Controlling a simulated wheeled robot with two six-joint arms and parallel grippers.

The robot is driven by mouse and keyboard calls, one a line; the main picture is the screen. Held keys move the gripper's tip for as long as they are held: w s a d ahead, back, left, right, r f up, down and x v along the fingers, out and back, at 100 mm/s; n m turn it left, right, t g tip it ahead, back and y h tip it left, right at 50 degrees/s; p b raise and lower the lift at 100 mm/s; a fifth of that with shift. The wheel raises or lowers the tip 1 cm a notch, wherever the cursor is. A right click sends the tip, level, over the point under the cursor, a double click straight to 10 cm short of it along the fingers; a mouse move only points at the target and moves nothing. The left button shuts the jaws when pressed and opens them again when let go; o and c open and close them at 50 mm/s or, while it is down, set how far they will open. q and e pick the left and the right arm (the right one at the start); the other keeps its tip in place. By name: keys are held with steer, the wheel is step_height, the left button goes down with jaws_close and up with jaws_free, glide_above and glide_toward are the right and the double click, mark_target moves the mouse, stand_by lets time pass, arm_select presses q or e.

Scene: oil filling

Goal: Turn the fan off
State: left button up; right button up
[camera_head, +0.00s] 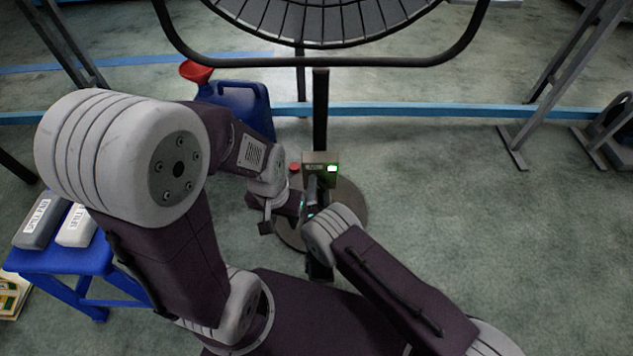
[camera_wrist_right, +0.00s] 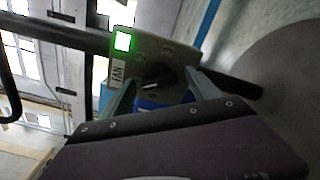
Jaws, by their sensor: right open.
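The fan's round cage (camera_head: 330,22) is at the top of the head view. Its black pole (camera_head: 320,105) runs down to a control box (camera_head: 321,160) with a lit green light above a round base (camera_head: 350,205). In the right wrist view the box (camera_wrist_right: 158,44) shows a lit green light (camera_wrist_right: 123,41), a FAN label, numbers 2 and 3, and a dark knob (camera_wrist_right: 160,76). My right gripper (camera_wrist_right: 162,84) is open, its fingers on either side of the knob; contact is unclear. My left gripper (camera_head: 266,227) hangs left of the box, apart from it; its jaws are too small to read.
A blue jug (camera_head: 240,100) with a red funnel (camera_head: 195,71) stands behind my left arm. A blue stool (camera_head: 60,262) holding grey and white packs is at left.

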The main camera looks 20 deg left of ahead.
steer(key=c, duration=1.4)
steer(key=shift+o, duration=0.2)
steer(key=shift+n, duration=0.3)
steer(key=shift+n+p, duration=0.6)
steer(key=shift+n, duration=0.4)
steer(key=n, duration=0.2)
steer(key=shift+n+p, duration=0.4)
steer(key=n, duration=0.3)
steer(key=shift+p, duration=0.4)
steer(key=shift+n, duration=1.8)
